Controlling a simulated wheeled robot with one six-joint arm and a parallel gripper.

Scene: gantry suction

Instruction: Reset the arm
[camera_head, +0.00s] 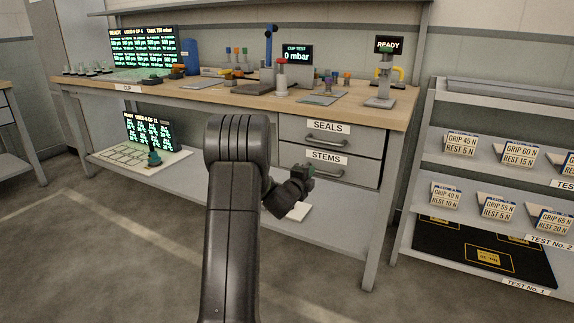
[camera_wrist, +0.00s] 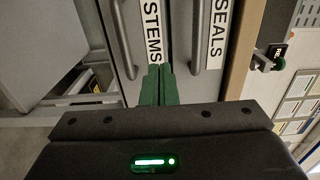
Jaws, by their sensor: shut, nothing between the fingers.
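My gripper (camera_head: 304,174) is in front of the workbench drawers, at the height of the STEMS drawer (camera_head: 308,163) in the head view. In the wrist view its two green fingers (camera_wrist: 158,84) are together with nothing between them. The fingertips point at the drawer fronts, near the STEMS label (camera_wrist: 153,33). Both the STEMS drawer and the SEALS drawer (camera_head: 353,138) look closed. I cannot tell the exact gap between the fingertips and the drawer front. My dark arm rises in the middle of the head view and bends toward the bench.
The workbench top (camera_head: 235,94) holds several small parts, a vacuum cup tester display (camera_head: 297,55) and a READY display (camera_head: 389,45). A shelf rack (camera_head: 420,160) with labelled cards stands at the right. The floor (camera_head: 120,250) at the front left is clear.

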